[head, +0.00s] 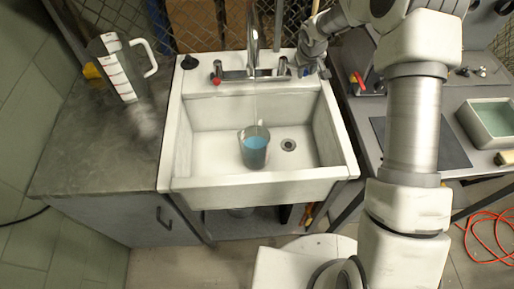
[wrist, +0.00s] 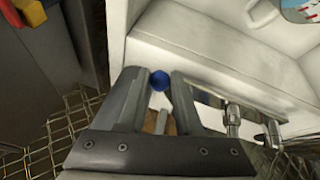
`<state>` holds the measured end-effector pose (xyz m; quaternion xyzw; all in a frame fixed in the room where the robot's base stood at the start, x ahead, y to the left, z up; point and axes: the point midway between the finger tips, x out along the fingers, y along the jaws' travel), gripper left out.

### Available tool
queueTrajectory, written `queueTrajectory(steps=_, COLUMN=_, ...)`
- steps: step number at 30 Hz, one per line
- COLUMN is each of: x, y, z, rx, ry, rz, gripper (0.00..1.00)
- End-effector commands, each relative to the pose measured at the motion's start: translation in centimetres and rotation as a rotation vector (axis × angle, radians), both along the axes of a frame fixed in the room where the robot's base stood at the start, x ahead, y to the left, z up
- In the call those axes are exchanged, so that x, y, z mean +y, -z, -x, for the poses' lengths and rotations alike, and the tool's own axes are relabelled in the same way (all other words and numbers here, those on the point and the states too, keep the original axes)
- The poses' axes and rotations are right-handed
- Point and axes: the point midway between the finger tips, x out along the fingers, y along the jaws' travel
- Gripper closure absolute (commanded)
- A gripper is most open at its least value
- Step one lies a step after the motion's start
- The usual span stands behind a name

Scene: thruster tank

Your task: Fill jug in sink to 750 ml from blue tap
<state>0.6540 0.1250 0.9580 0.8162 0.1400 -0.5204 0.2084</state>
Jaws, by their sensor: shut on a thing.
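A clear jug (head: 254,150) stands upright in the white sink (head: 205,182), under the chrome spout (head: 253,35), with blue-tinted water in its lower part. A thin stream appears to fall from the spout into it. Its scale is too small to read in the head view; part of a jug with red marks (wrist: 300,8) shows at the top right of the wrist view. My gripper (wrist: 159,82) is shut on the blue tap knob (wrist: 160,80) at the right of the faucet. In the head view my gripper (head: 322,70) largely hides that knob.
The red tap knob (head: 216,80) is at the faucet's left. A second jug (head: 118,68) with red marks stands on the left counter (head: 100,130). A drain (head: 288,145) lies right of the sink jug. A wire mesh is behind; a water tray (head: 490,120) sits right.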

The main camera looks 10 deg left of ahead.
Motion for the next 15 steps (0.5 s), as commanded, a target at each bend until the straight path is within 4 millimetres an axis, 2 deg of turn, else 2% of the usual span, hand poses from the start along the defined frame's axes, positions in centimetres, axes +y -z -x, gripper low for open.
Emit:
queueTrajectory(steps=1, x=1.1, y=0.4, z=0.6, rx=-0.002, ry=-0.011, rz=-0.004, gripper=1.0)
queueTrajectory(steps=3, x=1.8, y=0.3, z=1.2, rx=-0.003, ry=-0.012, rz=-0.005, gripper=1.0)
queueTrajectory(steps=15, x=2.5, y=0.0, z=1.8, rx=-0.004, ry=-0.011, rz=-0.009, gripper=1.0)
